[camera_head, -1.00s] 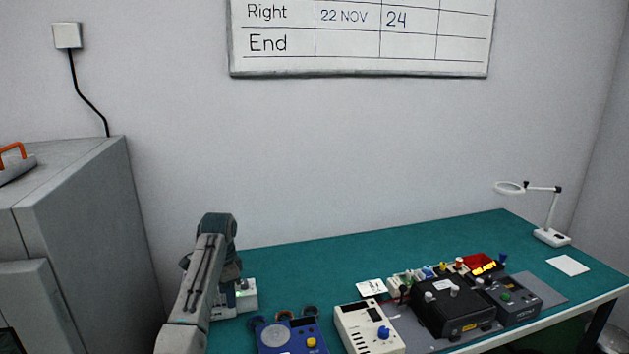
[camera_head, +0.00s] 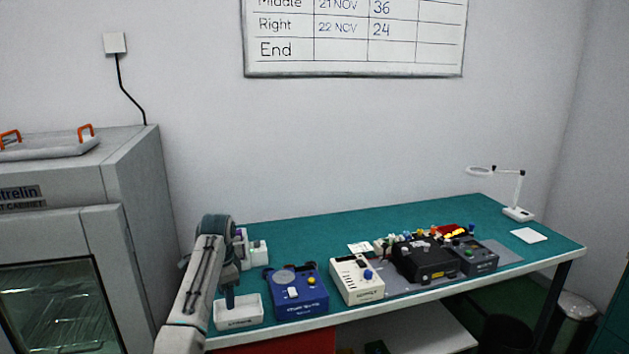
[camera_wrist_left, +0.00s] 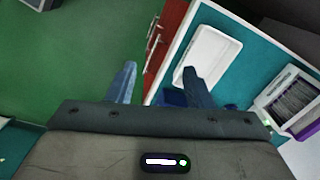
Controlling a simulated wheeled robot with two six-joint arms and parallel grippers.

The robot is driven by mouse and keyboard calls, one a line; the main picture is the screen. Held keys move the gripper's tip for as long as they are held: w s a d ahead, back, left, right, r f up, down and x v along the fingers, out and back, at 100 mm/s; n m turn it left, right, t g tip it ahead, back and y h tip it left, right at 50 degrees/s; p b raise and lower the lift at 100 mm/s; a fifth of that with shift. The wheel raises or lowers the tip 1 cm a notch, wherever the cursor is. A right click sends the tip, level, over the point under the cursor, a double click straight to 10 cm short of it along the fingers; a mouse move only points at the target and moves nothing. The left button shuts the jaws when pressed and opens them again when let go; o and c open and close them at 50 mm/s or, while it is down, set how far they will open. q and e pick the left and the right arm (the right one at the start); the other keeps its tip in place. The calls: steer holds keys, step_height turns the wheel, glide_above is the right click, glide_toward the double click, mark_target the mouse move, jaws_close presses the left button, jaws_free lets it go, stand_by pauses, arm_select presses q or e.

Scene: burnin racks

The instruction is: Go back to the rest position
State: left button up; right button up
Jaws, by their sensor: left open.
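My left arm (camera_head: 195,290) comes in from the lower left of the head view and bends down near the table's left front corner. The fingers of my left gripper (camera_wrist_left: 160,88) show in the left wrist view, apart, with nothing between them. A white tray (camera_head: 238,322) lies on the green table near the front edge; it shows behind the right-hand finger in the left wrist view (camera_wrist_left: 210,52). I cannot tell the gripper's exact height above the table. My right gripper is in neither view.
A grey cabinet (camera_head: 140,200) with a glass door stands left of the table (camera_head: 330,228). A blue device (camera_head: 300,293), a cream box (camera_head: 355,280) and black units (camera_head: 425,262) line the table. A magnifier lamp (camera_head: 518,212) stands at the right.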

arm_select(q)
steer(key=s+a+f+n+b, duration=0.1)
steer(key=s+f, duration=0.4)
steer(key=f, duration=0.8)
steer(key=s+a+f+n+b, duration=0.15)
steer(key=s+f, duration=0.25)
steer(key=f, duration=0.9)
steer(key=s+f+n, duration=0.2)
steer(key=s+f, duration=0.3)
steer(key=f, duration=0.8)
steer(key=s+a+f+n+b, duration=0.2)
steer(key=s+f, duration=1.5)
steer(key=f, duration=0.1)
steer(key=s+a+f+n+b, duration=0.1)
steer(key=s+f, duration=0.3)
steer(key=s, duration=0.8)
steer(key=s+a+f+n, duration=0.1)
steer(key=s+f, duration=0.4)
steer(key=s, duration=0.8)
steer(key=s+a+f+n+b, duration=0.1)
steer(key=s+f, duration=0.4)
steer(key=s, duration=0.8)
steer(key=shift+s+a+n+t+b, duration=0.25)
steer(key=shift+a+n+t+b, duration=0.05)
steer(key=shift+n, duration=0.35)
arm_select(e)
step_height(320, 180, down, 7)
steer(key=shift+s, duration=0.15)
